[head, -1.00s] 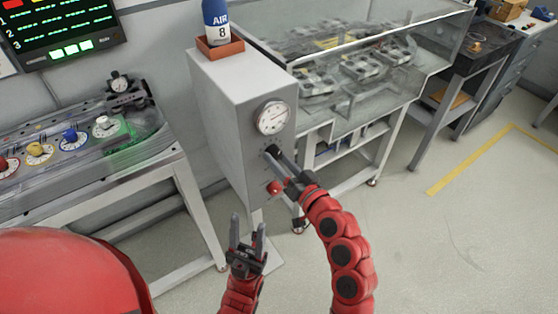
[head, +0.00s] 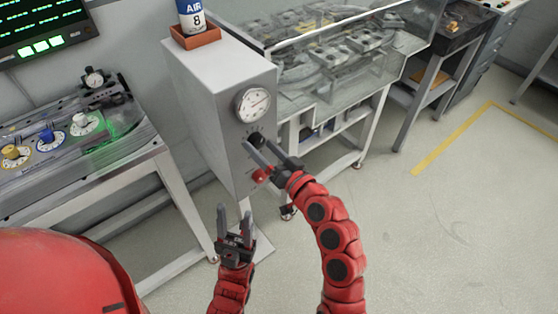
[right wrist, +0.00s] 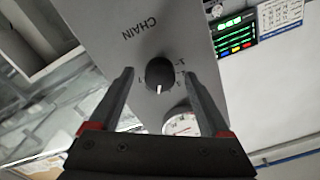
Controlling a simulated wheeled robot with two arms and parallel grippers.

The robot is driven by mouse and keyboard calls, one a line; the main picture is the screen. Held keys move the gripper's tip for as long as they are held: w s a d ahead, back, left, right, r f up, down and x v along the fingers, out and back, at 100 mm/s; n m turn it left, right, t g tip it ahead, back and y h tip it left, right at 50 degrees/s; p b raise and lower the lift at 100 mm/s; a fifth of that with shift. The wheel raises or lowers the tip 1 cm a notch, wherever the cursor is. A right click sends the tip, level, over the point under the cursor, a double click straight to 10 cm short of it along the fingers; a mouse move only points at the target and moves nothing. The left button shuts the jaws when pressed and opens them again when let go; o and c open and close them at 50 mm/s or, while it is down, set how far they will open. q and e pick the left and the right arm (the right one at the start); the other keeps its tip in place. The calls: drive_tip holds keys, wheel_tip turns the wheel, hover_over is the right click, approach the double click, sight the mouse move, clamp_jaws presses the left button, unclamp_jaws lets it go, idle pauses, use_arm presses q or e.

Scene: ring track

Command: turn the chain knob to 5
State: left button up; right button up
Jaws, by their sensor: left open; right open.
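The chain knob (head: 256,138) is a dark round knob on the front of a grey cabinet (head: 212,115), below a white dial gauge (head: 253,104). In the right wrist view the knob (right wrist: 160,73) shows a white pointer line directed toward the gauge (right wrist: 181,124); the word CHAIN appears upside down on the knob's other side. Small marks ring the knob, too small to read surely. My right gripper (head: 258,149) is open in front of the knob, its fingers (right wrist: 158,76) on either side, apart from it. My left gripper (head: 235,212) is open and empty, lower and nearer.
A blue-and-white AIR can (head: 192,17) stands in an orange tray (head: 195,38) atop the cabinet. A bench with coloured dials (head: 46,138) is at left. The floor at right is clear.

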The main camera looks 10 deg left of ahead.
drive_tip(key=p+v, duration=0.1)
drive_tip(key=v, duration=1.6)
